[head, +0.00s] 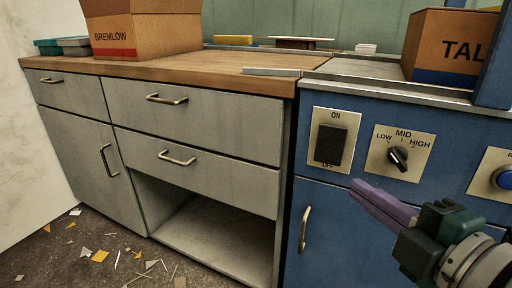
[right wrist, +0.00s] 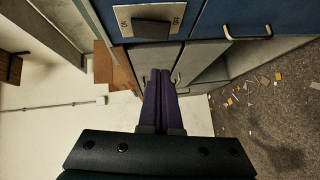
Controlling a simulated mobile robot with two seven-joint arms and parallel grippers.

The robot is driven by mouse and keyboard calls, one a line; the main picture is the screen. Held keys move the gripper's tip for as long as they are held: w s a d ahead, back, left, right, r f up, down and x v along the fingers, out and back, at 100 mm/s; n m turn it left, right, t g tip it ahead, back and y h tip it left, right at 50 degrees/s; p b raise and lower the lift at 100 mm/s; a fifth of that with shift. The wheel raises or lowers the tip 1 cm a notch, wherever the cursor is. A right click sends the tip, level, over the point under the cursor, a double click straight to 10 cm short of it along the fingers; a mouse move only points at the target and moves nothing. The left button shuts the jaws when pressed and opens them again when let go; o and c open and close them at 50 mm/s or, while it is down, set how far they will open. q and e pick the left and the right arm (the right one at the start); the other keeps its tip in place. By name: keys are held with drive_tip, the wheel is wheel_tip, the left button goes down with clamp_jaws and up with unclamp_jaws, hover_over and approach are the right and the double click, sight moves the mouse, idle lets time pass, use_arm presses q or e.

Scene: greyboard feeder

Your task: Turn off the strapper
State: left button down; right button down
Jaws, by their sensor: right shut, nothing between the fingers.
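The strapper (head: 335,222) is a blue cabinet at the right in the head view. Its front has a black rocker switch (head: 330,146) on a cream plate, marked ON above and OFF below. I cannot tell which end is pressed in. In the right wrist view the switch (right wrist: 152,29) shows near the top, beyond my fingertips. My right gripper (head: 357,188), with purple fingers, is shut and empty. It appears below and right of the switch in the head view, apart from it. The gripper also shows in the right wrist view (right wrist: 160,73). My left gripper is not in view.
Right of the switch are a LOW-MID-HIGH knob (head: 398,157) and a partly cut-off blue button (head: 504,179). A cabinet door handle (head: 304,229) sits below. A grey drawer unit (head: 215,125) adjoins on the left, with boxes on top. Scraps litter the floor.

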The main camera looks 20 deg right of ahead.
approach(328, 160)
drive_tip(key=w+a, duration=0.3)
drive_tip(key=w, duration=0.1)
drive_tip(key=shift+w+d+f+b, duration=0.1)
drive_tip(key=shift+w+d+b, duration=0.45)
drive_tip(key=shift+w+d, duration=0.8)
drive_tip(key=shift+s, duration=0.1)
drive_tip(key=b, duration=0.2)
drive_tip(key=f+b, duration=0.1)
drive_tip(key=b, duration=0.1)
drive_tip(key=shift+w+d+n+t, duration=0.25)
drive_tip(key=shift+d+n+t, duration=0.1)
drive_tip(key=shift+n+t, duration=0.05)
drive_tip(key=shift+r+p, duration=0.3)
drive_tip(key=shift+p, duration=0.1)
